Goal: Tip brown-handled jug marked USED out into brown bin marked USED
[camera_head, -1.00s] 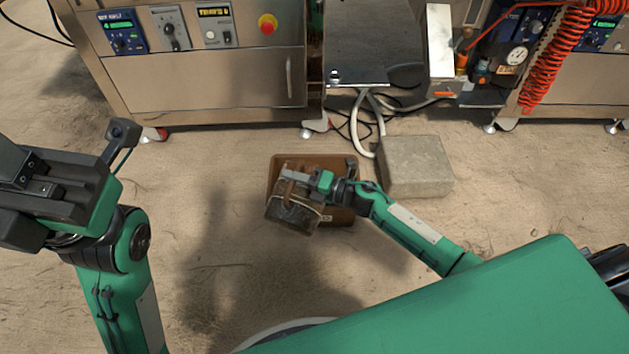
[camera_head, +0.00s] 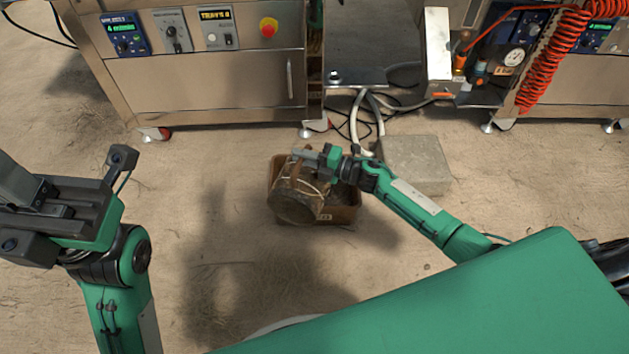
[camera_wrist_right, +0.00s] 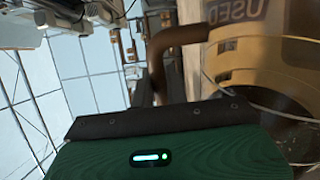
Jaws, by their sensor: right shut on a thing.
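The jug (camera_head: 296,198) is a see-through, brownish vessel, tilted over the left part of the brown bin (camera_head: 345,217) on the floor. My right gripper (camera_head: 312,157) is shut on the jug's handle, above the bin. In the right wrist view the brown handle (camera_wrist_right: 178,38) and the yellowish jug wall (camera_wrist_right: 245,62) with the lettering USED show close up. The jug hides much of the bin's inside; dark material shows at its right. I cannot tell how much is left in the jug. My left gripper (camera_head: 50,205) is at the far left, away from the bin; its jaw state is unclear.
A grey concrete block (camera_head: 415,165) stands just right of the bin, behind my right arm. A steel machine cabinet (camera_head: 205,92) on casters stands behind, with hoses and cables on the floor (camera_head: 200,270). The floor left of the bin is clear.

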